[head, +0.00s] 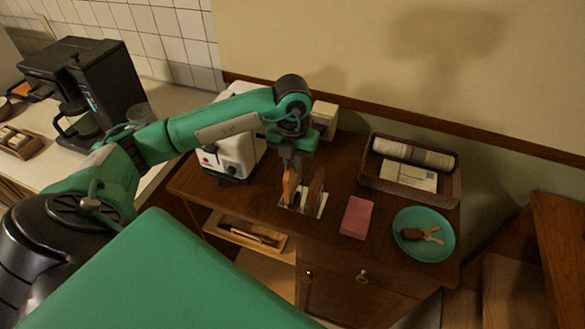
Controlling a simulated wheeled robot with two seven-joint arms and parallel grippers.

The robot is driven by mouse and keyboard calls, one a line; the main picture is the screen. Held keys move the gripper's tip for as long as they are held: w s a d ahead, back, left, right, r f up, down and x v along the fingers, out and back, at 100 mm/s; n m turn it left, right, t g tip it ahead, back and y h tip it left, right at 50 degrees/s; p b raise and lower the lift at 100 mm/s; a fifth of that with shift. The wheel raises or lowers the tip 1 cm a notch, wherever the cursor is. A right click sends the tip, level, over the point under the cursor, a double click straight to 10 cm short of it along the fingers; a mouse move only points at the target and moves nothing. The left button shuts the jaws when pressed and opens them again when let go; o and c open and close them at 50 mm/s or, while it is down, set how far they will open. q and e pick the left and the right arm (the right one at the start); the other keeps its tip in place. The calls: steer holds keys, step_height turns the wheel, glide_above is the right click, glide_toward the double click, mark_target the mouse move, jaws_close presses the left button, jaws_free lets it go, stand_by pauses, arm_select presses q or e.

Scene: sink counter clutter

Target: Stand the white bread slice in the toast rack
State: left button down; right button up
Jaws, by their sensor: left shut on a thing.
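My left gripper (293,165) points down over the wooden cabinet top and is shut on a slice with a tan edge, which looks like the white bread slice (289,186). The slice is upright and seen nearly edge-on. Its lower end is at the left part of the pale toast rack (322,207). I cannot tell whether it rests on the rack's base. A darker brown slice (315,189) stands in the rack just to the right. My right gripper is not in view.
A white toaster (235,152) stands left of the rack, behind my left arm. A pink block (356,217) lies right of the rack. Further right are a wicker tray (449,190) and a teal plate (446,244). A black coffee machine (90,75) stands on the left counter.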

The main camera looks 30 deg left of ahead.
arm_select(q)
step_height(320, 180, down, 3)
steer(key=shift+f+p, duration=0.15)
steer(key=shift+p, duration=0.25)
steer(key=shift+f, duration=0.1)
steer(key=shift+f, duration=0.15)
steer(key=c, duration=1.4)
jaws_free()
steer(key=shift+c, duration=0.2)
